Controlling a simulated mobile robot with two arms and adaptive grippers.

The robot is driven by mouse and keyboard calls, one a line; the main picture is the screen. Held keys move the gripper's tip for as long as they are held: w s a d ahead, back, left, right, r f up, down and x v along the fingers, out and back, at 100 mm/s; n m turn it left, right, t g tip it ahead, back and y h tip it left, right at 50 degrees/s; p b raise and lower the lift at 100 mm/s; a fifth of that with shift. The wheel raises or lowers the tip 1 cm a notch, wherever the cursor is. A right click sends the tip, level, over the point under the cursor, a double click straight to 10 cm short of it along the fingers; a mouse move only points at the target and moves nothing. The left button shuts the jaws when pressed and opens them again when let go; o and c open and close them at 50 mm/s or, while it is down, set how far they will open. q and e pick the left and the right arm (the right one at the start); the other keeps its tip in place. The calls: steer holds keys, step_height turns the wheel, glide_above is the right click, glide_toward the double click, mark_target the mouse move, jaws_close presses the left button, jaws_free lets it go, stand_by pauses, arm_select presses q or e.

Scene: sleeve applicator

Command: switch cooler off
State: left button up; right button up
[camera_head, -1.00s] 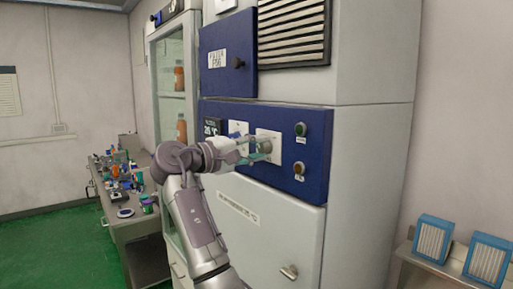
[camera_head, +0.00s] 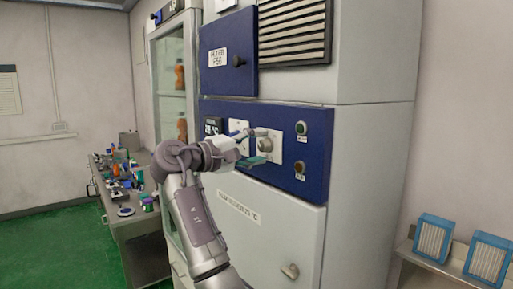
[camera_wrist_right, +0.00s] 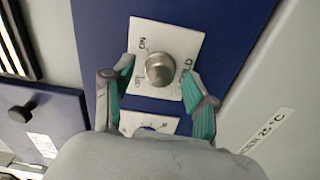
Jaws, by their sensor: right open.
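The cooler's blue control panel (camera_head: 225,112) is on the front of the tall grey cabinet. A round metal knob (camera_head: 265,145) sits on a white plate there. In the right wrist view the knob (camera_wrist_right: 160,70) is on its plate, with ON at one corner and other lettering partly hidden by the fingers. My right gripper (camera_head: 256,147) is open in front of the knob. In the wrist view its teal-padded fingers (camera_wrist_right: 154,92) are spread on either side of the knob, apart from it. My left gripper is not in view.
A green button (camera_head: 301,128) and an amber one (camera_head: 299,167) are right of the knob. A second white plate (camera_wrist_right: 150,124) is beside it. The blue door above has a dark knob (camera_head: 239,62).

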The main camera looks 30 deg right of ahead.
steer(key=a, duration=1.2)
steer(key=shift+s, duration=0.4)
